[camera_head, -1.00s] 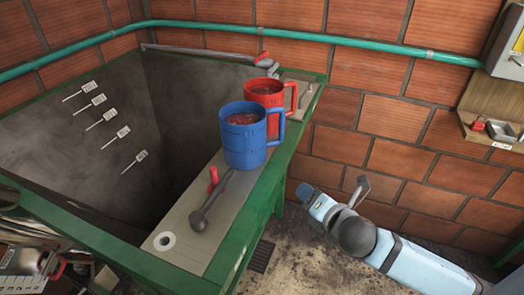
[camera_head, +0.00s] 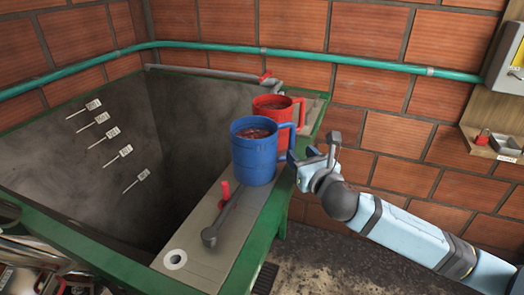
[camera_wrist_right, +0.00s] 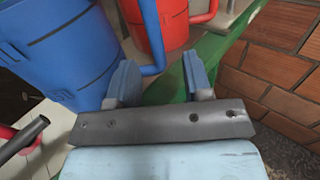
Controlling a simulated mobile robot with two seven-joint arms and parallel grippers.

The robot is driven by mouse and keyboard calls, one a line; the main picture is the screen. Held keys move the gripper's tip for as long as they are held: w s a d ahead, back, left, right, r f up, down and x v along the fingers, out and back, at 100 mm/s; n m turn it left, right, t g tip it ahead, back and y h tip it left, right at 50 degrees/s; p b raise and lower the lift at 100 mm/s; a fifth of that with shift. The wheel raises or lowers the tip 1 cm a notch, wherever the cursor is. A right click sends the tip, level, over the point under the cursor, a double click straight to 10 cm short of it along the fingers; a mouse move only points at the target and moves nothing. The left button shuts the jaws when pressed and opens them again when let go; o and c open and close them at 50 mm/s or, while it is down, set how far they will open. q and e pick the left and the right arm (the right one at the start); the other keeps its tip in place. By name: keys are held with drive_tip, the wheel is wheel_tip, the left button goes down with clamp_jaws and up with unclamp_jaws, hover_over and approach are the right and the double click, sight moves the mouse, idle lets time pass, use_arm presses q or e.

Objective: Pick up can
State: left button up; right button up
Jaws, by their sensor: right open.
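A blue can (camera_head: 254,152) with a side handle stands upright on the ledge of a green-framed tank, filled with something reddish-brown. A red can (camera_head: 280,112) with a handle stands just behind it, partly hidden by the blue one. My right gripper (camera_head: 309,160) is open and empty, just right of the blue can's handle. In the right wrist view, the gripper's two fingers (camera_wrist_right: 160,80) are apart, with the blue can (camera_wrist_right: 62,45) at left and the red can (camera_wrist_right: 165,25) ahead. The lower end of the blue handle is close to the left finger; I cannot tell whether they touch. My left gripper is not in view.
The tank's grey ledge (camera_head: 205,240) carries a red-tipped lever (camera_head: 220,222) in front of the blue can. The deep tank opening lies left. A brick wall with a teal pipe (camera_head: 350,60) stands behind. A wooden shelf (camera_head: 480,140) is at right.

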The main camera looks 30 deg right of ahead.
sight(293, 146)
drive_tip(key=w, duration=0.5)
drive_tip(key=shift+w+d+r+p, duration=0.1)
drive_tip(key=shift+p, duration=0.25)
drive_tip(key=shift+c, duration=0.2)
clamp_jaws()
